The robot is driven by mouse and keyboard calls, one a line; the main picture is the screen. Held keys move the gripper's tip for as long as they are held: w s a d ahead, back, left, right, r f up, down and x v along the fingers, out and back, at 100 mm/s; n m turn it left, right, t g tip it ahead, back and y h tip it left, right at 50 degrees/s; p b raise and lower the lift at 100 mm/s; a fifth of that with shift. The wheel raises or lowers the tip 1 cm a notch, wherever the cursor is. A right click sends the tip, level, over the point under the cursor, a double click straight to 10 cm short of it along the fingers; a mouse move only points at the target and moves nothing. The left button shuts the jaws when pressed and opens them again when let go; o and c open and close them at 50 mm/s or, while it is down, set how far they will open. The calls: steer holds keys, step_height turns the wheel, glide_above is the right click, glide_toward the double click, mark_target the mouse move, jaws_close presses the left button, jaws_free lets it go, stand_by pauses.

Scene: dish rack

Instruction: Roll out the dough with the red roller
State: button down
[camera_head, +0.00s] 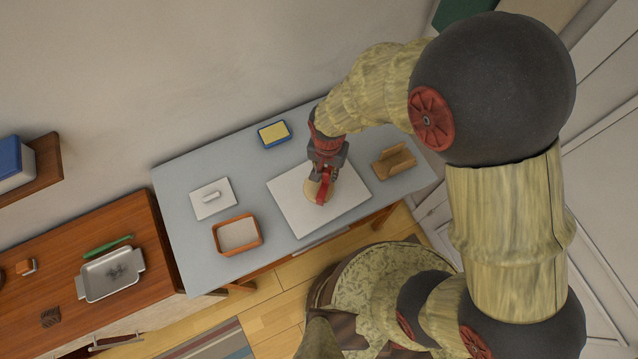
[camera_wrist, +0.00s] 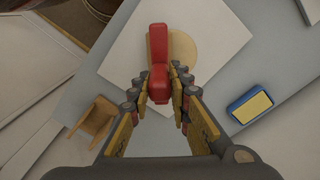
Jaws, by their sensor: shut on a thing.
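The red roller (camera_wrist: 158,45) is between the fingers of my gripper (camera_wrist: 158,88), which is shut on its near end in the wrist view. The roller also shows in the head view (camera_head: 322,188), below my gripper (camera_head: 323,172). The dough (camera_wrist: 183,50) is a flat tan round on the white board (camera_wrist: 222,38). The roller covers one side of the dough in the wrist view; I cannot tell whether it touches it. In the head view the dough (camera_head: 311,190) is partly hidden by my gripper and the roller. The board (camera_head: 288,205) lies on the grey table.
A wooden holder (camera_head: 393,161) stands right of the board. A blue dish with a yellow block (camera_head: 274,133) is at the back. An orange-rimmed tray (camera_head: 237,234) and a white sheet with a small white item (camera_head: 212,199) are to the left.

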steer(key=shift+w+a+f+b, duration=0.55)
steer(key=shift+a+b, duration=0.05)
steer(key=shift+a, duration=1.85)
steer(key=shift+s+d+f, duration=0.15)
steer(key=shift+s+d, duration=0.1)
steer(key=shift+d, duration=0.8)
steer(key=shift+s+d+f, duration=0.2)
steer(key=shift+d, duration=0.8)
steer(key=shift+s+d+f, duration=0.15)
steer(key=shift+s+d, duration=0.1)
steer(key=shift+d, duration=0.8)
steer(key=shift+r+p, duration=2)
steer(key=shift+r, duration=1)
